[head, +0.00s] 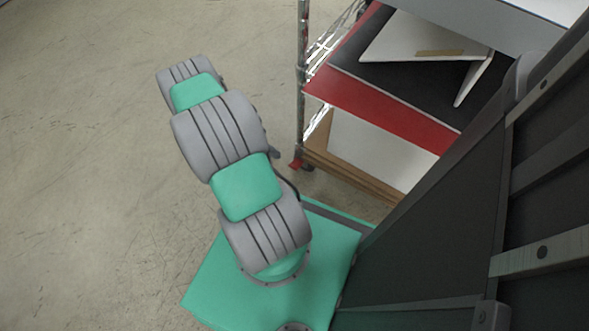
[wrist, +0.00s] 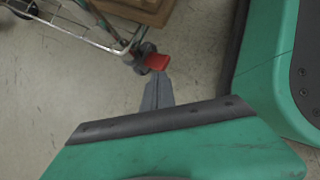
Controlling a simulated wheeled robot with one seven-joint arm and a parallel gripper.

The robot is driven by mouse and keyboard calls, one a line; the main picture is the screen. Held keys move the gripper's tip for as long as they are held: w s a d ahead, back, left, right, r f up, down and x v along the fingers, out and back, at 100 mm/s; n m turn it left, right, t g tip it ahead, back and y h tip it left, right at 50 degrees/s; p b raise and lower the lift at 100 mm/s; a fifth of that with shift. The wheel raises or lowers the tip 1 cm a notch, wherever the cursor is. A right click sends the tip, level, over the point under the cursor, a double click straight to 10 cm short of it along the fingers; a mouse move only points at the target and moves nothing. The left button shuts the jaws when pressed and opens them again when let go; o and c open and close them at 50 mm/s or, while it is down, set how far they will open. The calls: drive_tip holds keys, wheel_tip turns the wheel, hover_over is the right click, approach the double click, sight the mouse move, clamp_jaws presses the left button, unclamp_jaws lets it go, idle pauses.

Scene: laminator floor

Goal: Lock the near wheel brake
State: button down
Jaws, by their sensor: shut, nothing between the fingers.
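The near wheel brake is a red pedal (wrist: 157,62) on a dark caster wheel (wrist: 140,57) at the foot of the wire trolley, in the upper middle of the wrist view. In the head view the red pedal (head: 295,165) shows small at the base of the trolley's near post. My gripper (wrist: 158,76) is shut and empty, its grey fingertips right at the pedal's lower edge in the picture. I cannot tell whether they touch it. The pedal's locked or unlocked position is not clear.
The trolley's metal post (head: 302,80) rises beside my arm. Its shelf has a red edge (head: 380,108) and carries white boards (head: 425,40). Brown boards (head: 350,172) lie low down. Another dark wheel (wrist: 22,7) shows at the wrist view's top left. Open floor (head: 90,180) lies left.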

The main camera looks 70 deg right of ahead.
sight(294, 165)
drive_tip(key=shift+s+d+f, duration=0.1)
drive_tip(key=shift+s+f, duration=0.35)
drive_tip(key=shift+f, duration=0.05)
drive_tip(key=b+x, duration=0.3)
drive_tip(key=x, duration=0.3)
drive_tip(key=shift+f, duration=0.25)
drive_tip(key=shift+s+d+f+b, duration=0.1)
drive_tip(key=shift+s+f+b, duration=0.05)
drive_tip(key=shift+s+b, duration=0.15)
